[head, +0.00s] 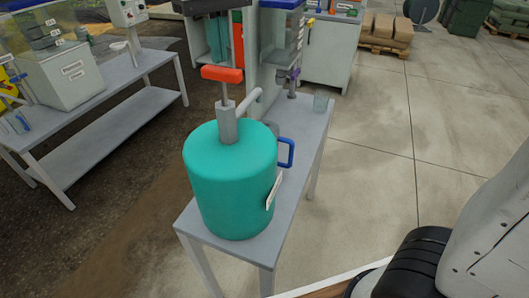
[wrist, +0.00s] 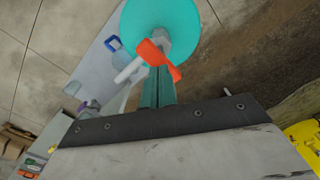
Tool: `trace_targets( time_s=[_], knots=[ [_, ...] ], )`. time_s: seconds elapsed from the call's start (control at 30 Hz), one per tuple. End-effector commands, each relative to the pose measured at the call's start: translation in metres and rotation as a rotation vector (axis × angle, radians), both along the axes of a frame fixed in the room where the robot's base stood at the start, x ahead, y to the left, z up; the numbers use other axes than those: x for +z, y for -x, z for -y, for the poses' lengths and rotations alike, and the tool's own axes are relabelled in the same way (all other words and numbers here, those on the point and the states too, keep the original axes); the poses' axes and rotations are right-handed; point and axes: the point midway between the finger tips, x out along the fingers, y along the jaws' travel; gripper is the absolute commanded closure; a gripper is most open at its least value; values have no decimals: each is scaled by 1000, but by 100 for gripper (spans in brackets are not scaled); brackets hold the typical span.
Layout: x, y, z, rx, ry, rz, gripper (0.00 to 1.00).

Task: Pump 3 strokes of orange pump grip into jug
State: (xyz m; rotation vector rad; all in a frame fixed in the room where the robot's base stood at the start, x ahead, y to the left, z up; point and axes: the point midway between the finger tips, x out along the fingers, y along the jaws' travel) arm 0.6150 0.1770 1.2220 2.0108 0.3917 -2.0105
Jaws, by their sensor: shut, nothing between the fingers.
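The orange pump grip (head: 222,74) is a crossbar on a thin upright rod above the teal drum (head: 230,185). It also shows in the wrist view (wrist: 158,60). A pale spout (head: 248,101) slants off the pump head toward the back right. The jug shows mainly by its blue handle (head: 286,152) at the drum's right; the drum hides much of its body.
The drum stands on a narrow grey bench (head: 302,128) with a clear cup (head: 320,105) toward its far end. Tall cabinets stand behind the bench. A second bench (head: 100,85) is at left. Concrete floor (head: 375,190) at right is open.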

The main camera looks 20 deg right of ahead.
Motion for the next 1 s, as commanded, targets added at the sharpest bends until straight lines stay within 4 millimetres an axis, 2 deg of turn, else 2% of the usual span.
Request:
trace_targets(
  time_s=[1.0],
  knots=[
    [-36, 0, 0, 0, 1, -2, 100]
  ],
)
